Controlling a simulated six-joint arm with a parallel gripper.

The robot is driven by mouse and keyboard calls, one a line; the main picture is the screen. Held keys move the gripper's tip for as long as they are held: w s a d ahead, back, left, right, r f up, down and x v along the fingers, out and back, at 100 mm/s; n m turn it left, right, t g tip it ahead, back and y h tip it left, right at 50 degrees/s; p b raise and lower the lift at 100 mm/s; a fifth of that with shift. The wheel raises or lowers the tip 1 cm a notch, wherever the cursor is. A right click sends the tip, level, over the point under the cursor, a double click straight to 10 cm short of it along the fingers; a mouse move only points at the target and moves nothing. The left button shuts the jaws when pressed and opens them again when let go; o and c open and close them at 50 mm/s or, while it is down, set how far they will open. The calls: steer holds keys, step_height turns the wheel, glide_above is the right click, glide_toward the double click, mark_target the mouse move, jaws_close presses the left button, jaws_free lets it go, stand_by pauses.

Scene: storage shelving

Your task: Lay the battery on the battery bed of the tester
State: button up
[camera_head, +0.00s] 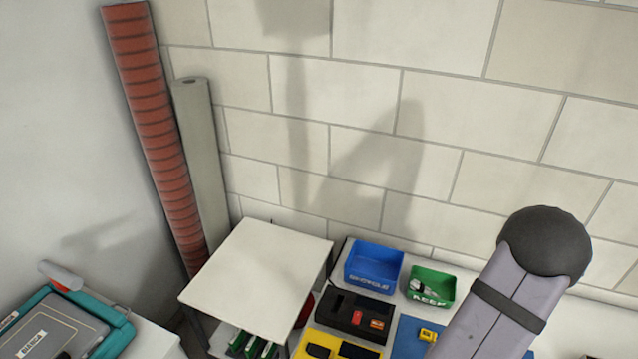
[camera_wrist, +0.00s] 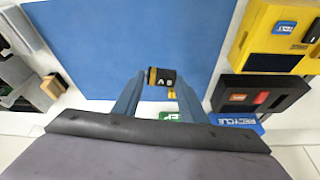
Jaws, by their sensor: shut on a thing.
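In the wrist view, my gripper (camera_wrist: 161,84) is shut on a small black-and-gold battery (camera_wrist: 164,77) with pale marks on its side. It holds the battery over the blue mat (camera_wrist: 130,40); its height is unclear. A yellow tester-like unit (camera_wrist: 254,32) with a blue button marked TEST and dark recesses is at the upper right, apart from the gripper. Its yellow body (camera_head: 338,345) shows cut off at the bottom of the head view. My fingertips are not visible in the head view.
A black unit (camera_head: 355,315) with red and orange parts sits beside the yellow one. Behind are a blue bin (camera_head: 373,268) and a green KEEP bin (camera_head: 431,287). A small yellow object (camera_head: 428,335) is on the blue mat. A white-topped stand (camera_head: 258,268) rises at left.

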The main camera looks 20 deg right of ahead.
steer(key=w+a+r+n, duration=0.1)
steer(key=w+a+r, duration=0.2)
steer(key=w, duration=0.3)
steer(key=w+a+r+n+t, duration=0.1)
steer(key=w+a+r+n, duration=0.1)
steer(key=w+r, duration=0.3)
steer(key=w+a+r+n, duration=0.1)
steer(key=w+a+r, duration=0.15)
steer(key=w, duration=0.45)
steer(key=w+a+r+n+y, duration=0.1)
steer(key=w+a+n, duration=0.1)
steer(key=a, duration=0.5)
steer(key=w+a+r+n+y, duration=0.1)
steer(key=w+a+r+n, duration=0.1)
steer(key=w+a, duration=0.2)
steer(key=w+a+r+n+y, duration=0.1)
steer(key=w+a+r+n, duration=0.1)
steer(key=a, duration=0.8)
steer(key=shift+w+r+n+t, duration=0.15)
steer(key=shift+w+n+t, duration=0.3)
steer(key=shift+w, duration=0.4)
